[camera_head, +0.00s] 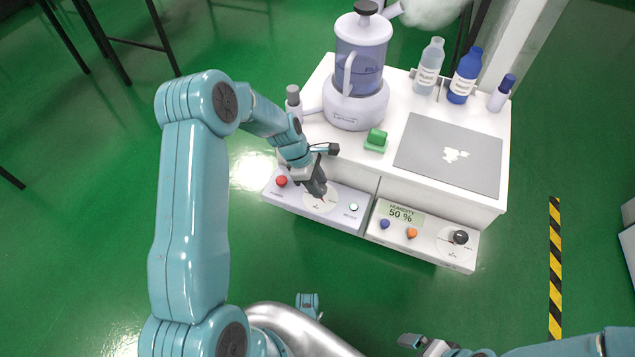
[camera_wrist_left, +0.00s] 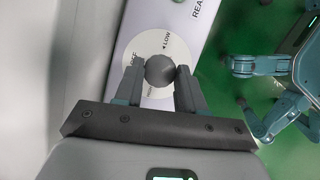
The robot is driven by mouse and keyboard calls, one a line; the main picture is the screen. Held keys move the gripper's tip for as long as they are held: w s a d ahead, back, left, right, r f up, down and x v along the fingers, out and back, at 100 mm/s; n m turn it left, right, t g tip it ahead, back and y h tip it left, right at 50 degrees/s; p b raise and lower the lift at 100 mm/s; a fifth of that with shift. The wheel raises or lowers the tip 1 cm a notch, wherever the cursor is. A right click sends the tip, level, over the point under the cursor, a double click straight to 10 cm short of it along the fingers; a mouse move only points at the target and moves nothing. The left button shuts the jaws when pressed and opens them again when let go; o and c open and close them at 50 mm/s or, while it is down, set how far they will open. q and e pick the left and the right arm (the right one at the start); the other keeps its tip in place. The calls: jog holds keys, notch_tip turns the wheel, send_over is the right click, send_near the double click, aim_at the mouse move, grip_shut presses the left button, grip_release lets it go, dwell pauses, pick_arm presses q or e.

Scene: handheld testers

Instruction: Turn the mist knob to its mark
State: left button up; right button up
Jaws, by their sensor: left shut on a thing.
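The mist knob (camera_wrist_left: 160,70) is a grey round knob on a white dial disc (camera_wrist_left: 178,52), with "LOW" and part of "OFF" legible in the left wrist view. Its pointer cannot be made out. My left gripper (camera_wrist_left: 161,74) is shut on the knob, one finger on each side. In the head view my left gripper (camera_head: 319,192) reaches down onto the dial of the left front panel (camera_head: 340,215) and hides most of the knob. My right gripper (camera_head: 418,342) is at the bottom edge, away from the panels; its opening is unclear.
The left panel has a red button (camera_head: 281,181) and a pale light (camera_head: 353,207). The right panel has a "50 %" humidity display (camera_head: 401,214), blue and orange buttons and a black knob (camera_head: 460,237). Behind stand a mister (camera_head: 345,110), a green block (camera_head: 377,138) and bottles (camera_head: 429,66).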

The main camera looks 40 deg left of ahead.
pick_arm(q)
jog(key=shift+s+r+n+p, duration=0.1)
jog(key=shift+r+n+p, duration=0.1)
jog(key=shift+n+p, duration=0.8)
jog(key=shift+s+d+n+t+y+p, duration=0.15)
jog(key=shift+n+t+y+p, duration=0.3)
jog(key=shift+n+p, duration=0.6)
jog(key=shift+f+n+t+p, duration=0.1)
jog(key=shift+n+t+p, duration=0.15)
jog(key=shift+n+p, duration=0.3)
jog(key=shift+f+n+y, duration=0.1)
jog(key=shift+n+y, duration=0.35)
jog(key=shift+n, duration=0.45)
jog(key=shift+t, duration=0.3)
jog(key=o, duration=1)
jog(key=shift+o, duration=0.2)
